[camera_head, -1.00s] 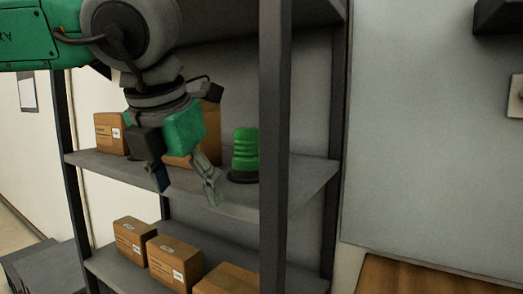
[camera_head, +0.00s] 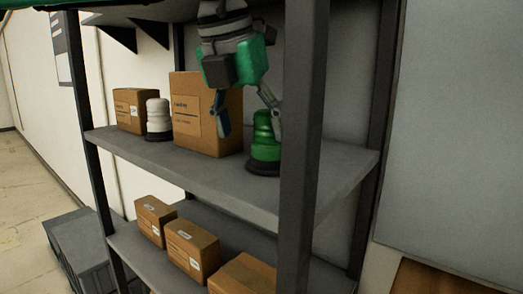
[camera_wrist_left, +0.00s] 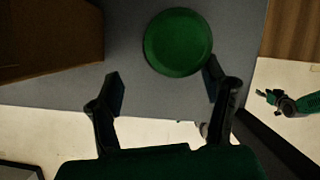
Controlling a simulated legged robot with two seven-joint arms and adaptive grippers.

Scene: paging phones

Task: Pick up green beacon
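The green beacon (camera_head: 264,146) stands upright on a dark base on the upper shelf, close to the dark front post. It also shows from above in the left wrist view as a green disc (camera_wrist_left: 178,42). My left gripper (camera_head: 248,122) is open and points down near the beacon. In the head view one finger overlaps the beacon and the other is in front of the large box. In the wrist view the beacon is ahead of the fingertips (camera_wrist_left: 163,88), toward the right finger, and not between them. My right gripper does not show in the head view.
A large cardboard box (camera_head: 205,113) stands left of the beacon, with a white beacon (camera_head: 158,118) and a smaller box (camera_head: 131,108) further left. The dark post (camera_head: 302,150) stands right of the beacon. Several boxes sit on the lower shelf (camera_head: 128,252).

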